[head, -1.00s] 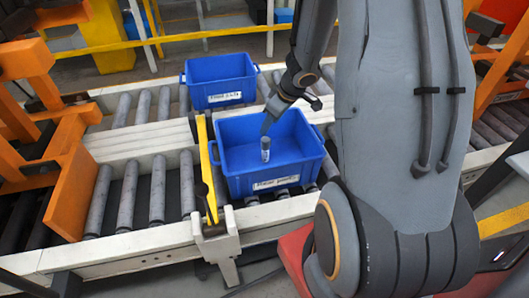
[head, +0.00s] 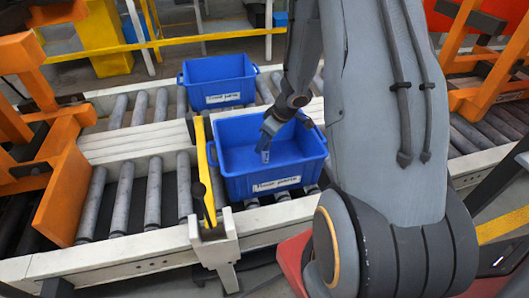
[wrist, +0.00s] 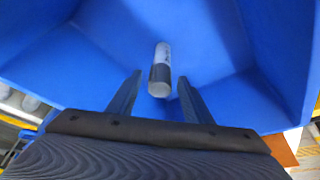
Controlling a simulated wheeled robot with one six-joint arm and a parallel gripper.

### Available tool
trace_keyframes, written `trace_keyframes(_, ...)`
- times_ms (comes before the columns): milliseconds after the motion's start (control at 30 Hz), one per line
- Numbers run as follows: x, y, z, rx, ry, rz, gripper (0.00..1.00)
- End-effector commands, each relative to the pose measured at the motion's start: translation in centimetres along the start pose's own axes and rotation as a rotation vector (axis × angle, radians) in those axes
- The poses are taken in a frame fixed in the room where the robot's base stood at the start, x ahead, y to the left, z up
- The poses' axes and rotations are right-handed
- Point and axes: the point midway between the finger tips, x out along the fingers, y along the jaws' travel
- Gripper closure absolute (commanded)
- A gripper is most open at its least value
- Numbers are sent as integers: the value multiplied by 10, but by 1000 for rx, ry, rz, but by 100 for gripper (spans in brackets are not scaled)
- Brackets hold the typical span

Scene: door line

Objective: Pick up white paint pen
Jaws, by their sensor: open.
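The white paint pen (wrist: 161,68) stands or leans inside the near blue bin, with a white body and a dark band near its end. In the head view the pen (head: 265,156) shows just below my gripper (head: 268,136). In the wrist view my gripper (wrist: 160,98) is open, with one finger on each side of the pen's near end. Gaps show between the pen and both fingers. The near blue bin (head: 275,185) has a white label on its front, and my gripper reaches down into it.
A yellow bar (head: 207,170) runs along the near bin's left side. An orange frame (head: 62,195) stands at the left. The bin's walls surround my gripper.

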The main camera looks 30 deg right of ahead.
Motion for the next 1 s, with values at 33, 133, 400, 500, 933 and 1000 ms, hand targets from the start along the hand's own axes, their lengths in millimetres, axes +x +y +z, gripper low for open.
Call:
trace_keyframes(33,0,0,0,0,0,0,54)
trace_keyframes(133,-1,0,0,0,0,1,54)
trace_keyframes(400,-1,0,0,0,0,1,95)
trace_keyframes(500,-1,0,0,0,0,1,99)
trace_keyframes(933,-37,0,-15,-2,3,2,99)
trace_keyframes(1000,-50,0,-21,-2,3,3,99)
